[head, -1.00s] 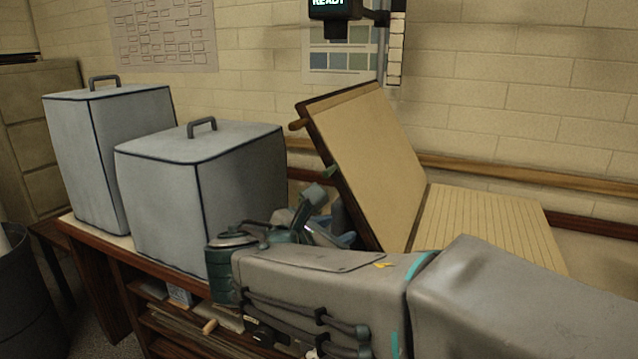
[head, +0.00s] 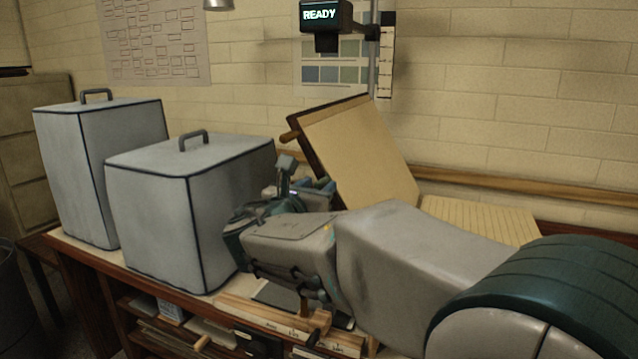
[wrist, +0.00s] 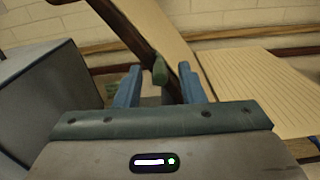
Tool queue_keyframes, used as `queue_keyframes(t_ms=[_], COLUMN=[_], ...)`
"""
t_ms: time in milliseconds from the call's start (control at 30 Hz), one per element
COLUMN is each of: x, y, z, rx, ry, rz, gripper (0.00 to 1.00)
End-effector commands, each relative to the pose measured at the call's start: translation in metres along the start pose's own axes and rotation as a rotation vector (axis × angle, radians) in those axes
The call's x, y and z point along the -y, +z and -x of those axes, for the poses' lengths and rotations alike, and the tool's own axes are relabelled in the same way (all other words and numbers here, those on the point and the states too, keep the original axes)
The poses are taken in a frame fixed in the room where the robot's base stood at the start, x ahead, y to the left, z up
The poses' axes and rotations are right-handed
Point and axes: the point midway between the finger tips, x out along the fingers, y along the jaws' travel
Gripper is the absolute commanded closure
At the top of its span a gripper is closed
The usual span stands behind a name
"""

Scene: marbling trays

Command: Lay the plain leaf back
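The plain leaf (head: 362,150) is a tan board with a dark edge, standing tilted up at the back of the bench. A wooden peg (head: 289,137) sticks out from its upper left edge. A ribbed leaf (head: 480,219) lies low to its right. My gripper (head: 318,188) is beside the plain leaf's left edge. In the wrist view its two blue fingers (wrist: 160,86) are apart. A green tab (wrist: 160,70) on the leaf's dark edge shows between them; I cannot tell whether they touch it. My arm hides the leaf's lower part in the head view.
Two grey covered boxes with handles, one in front (head: 190,200) and one behind (head: 100,165), stand left of my gripper. A lit READY display (head: 320,15) hangs above the leaf. A wooden rail (head: 500,184) runs along the brick wall. Shelves sit under the bench.

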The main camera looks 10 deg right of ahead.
Motion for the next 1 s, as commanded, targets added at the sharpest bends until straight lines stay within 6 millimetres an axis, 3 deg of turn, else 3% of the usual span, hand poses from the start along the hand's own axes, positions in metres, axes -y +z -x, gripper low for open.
queue_keyframes(t_ms=[200, 500, 533, 667, 1000], x=[0.000, 0.000, 0.000, 0.000, 0.003], y=[0.000, 0.000, 0.000, 0.000, 0.003], z=[-0.020, -0.023, -0.023, -0.022, -0.021], rx=[0.000, 0.000, 0.000, 0.000, 0.000], ry=[0.001, 0.000, 0.000, 0.000, 0.006], rz=[-0.001, -0.002, -0.002, -0.002, -0.027], gripper=[0.64, 0.64, 0.67, 1.00, 1.00])
